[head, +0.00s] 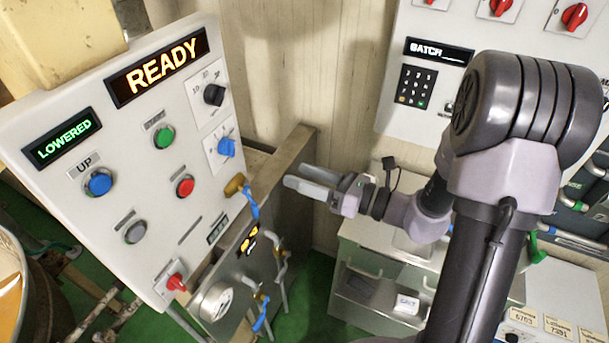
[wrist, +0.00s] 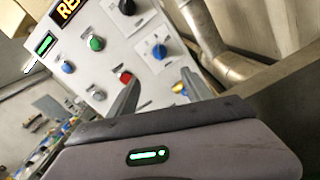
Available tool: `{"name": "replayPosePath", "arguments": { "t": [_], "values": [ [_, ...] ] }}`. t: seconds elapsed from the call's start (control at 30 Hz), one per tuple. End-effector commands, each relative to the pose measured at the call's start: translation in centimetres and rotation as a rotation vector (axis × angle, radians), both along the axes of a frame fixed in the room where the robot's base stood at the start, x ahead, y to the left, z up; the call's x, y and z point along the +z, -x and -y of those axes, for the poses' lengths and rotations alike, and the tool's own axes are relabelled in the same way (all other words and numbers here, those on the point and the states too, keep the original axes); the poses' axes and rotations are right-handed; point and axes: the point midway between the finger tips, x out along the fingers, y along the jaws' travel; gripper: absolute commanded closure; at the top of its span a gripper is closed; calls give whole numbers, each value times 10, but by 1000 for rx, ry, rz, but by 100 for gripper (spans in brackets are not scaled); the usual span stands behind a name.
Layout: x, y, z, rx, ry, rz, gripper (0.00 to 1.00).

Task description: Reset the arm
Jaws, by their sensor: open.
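My gripper (head: 309,183) is open and empty in the head view, its two fingers pointing left toward the white control panel (head: 70,220). It hangs to the right of the panel, apart from it as far as I can tell. In the wrist view the gripper (wrist: 165,82) has its fingers spread, with the panel beyond them.
The panel's displays read READY (head: 156,71) and LOWERED (head: 62,139). It carries a blue button (head: 99,183), green button (head: 164,138), red button (head: 185,186) and knobs. A kettle (head: 12,290) is at far left.

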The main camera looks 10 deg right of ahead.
Motion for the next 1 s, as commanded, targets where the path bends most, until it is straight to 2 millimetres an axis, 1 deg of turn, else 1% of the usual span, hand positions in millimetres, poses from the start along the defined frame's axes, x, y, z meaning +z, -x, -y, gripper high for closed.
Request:
{"name": "replayPosePath", "arguments": {
  "t": [0.3,0.37,0.43,0.47,0.5,0.53,0.57,0.6,0.67,0.7,0.73,0.8,0.9,1.0],
  "values": [
    [0,0,-1,3,2,1,42],
    [1,5,-8,34,30,16,42],
    [3,24,-32,143,128,67,42],
    [3,39,-46,215,198,105,42],
    [-1,64,-67,336,321,171,42],
    [-6,87,-80,434,430,231,42],
    [-14,110,-89,532,547,296,42],
    [-26,138,-95,655,711,389,42],
    [-46,174,-90,823,968,541,42],
    [-58,190,-80,915,1142,647,42],
    [-64,199,-71,972,1270,727,42],
    [-71,208,-48,1069,1544,897,42],
    [-66,208,-23,1130,1833,1074,42],
    [-57,206,-10,1145,1983,1161,42]
  ]
}}
